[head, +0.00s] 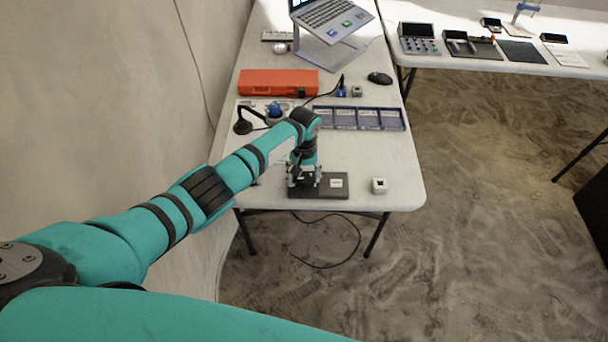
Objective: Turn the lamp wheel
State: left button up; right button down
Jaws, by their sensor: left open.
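My left gripper (304,179) reaches in from the left and points down over the dark plate (331,192) at the near edge of the white table. It is open; its fingers are small in view, and I cannot tell whether they touch anything. The plate bears a pale label on its right half; its left part is partly hidden by the gripper. I cannot make out a lamp wheel for certain. A black curved stand with a round foot (243,127) is on the table left of my wrist. My right gripper is not in view.
A small white cube (379,186) sits right of the plate. Behind my wrist are a blue compartment tray (391,119), an orange case (270,82), a black mouse (380,78) and a laptop (333,14) on a stand. The table's right front corner is clear.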

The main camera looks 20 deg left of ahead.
pick_arm(q)
jog(key=c, duration=1.2)
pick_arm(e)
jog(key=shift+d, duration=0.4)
pick_arm(q)
jog(key=shift+o, duration=0.2)
jog(key=shift+m, duration=0.3)
jog(key=m, duration=0.5)
jog(key=shift+d+r+p, duration=0.1)
jog(key=shift+p, duration=0.2)
jog(key=m, duration=0.6)
jog(key=shift+m, duration=0.4)
jog(key=m, duration=0.3)
jog(key=shift+m, duration=0.3)
jog(key=m, duration=0.3)
jog(key=shift+m, duration=0.3)
jog(key=m+b, duration=0.1)
jog(key=m, duration=0.3)
jog(key=shift+m, duration=0.3)
jog(key=shift+m+b, duration=0.35)
jog(key=shift+m, duration=1.45)
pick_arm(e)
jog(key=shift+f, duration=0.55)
